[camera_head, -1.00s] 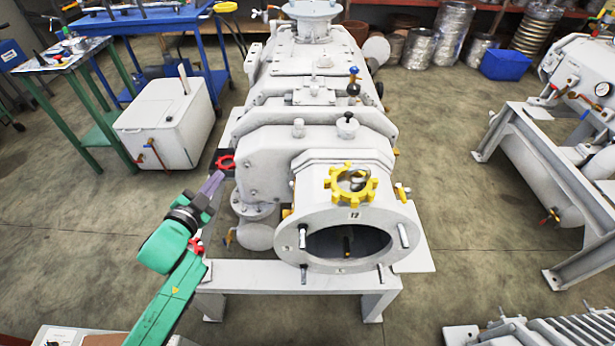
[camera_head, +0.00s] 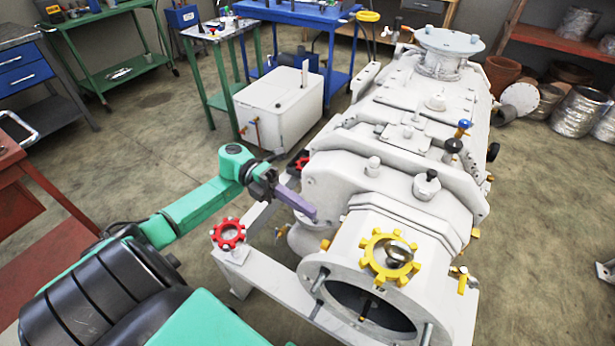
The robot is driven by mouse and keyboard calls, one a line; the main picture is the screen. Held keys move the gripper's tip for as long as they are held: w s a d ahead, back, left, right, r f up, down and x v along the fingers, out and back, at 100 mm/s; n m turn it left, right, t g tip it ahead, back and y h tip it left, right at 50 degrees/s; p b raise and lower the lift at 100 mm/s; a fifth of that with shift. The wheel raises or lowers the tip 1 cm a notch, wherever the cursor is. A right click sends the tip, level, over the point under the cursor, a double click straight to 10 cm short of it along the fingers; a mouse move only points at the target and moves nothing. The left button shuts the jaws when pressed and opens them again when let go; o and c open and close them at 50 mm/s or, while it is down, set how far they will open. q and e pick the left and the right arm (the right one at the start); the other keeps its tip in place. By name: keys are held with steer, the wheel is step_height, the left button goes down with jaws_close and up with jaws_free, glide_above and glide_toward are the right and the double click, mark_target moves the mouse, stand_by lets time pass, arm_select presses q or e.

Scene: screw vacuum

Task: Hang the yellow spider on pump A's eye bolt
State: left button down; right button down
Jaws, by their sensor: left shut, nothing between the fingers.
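The yellow spider (camera_head: 379,262), a toothed ring, rests on top of the round front end of the large white pump (camera_head: 345,235). The silver eye bolt (camera_head: 399,251) shows within and over the ring's right side; I cannot tell exactly how the ring sits on it. My left gripper (camera_head: 312,213), with purple fingers, is shut and empty. It is beside the pump's left front side in the picture, to the left of the spider and apart from it. My right gripper is not in view.
A red toothed ring (camera_head: 228,234) sits on the left corner of the pump's frame, close below my left arm. A white box (camera_head: 278,108) and a green-legged table (camera_head: 222,32) stand behind. Open floor lies to the left of the pump.

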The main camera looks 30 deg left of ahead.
arm_select(q)
steer(key=d+p, duration=0.3)
steer(key=d, duration=0.6)
steer(key=shift+d, duration=0.2)
steer(key=shift+s+d, duration=0.15)
steer(key=shift+d, duration=1.05)
steer(key=shift+a+f, duration=0.1)
steer(key=shift+a, duration=0.05)
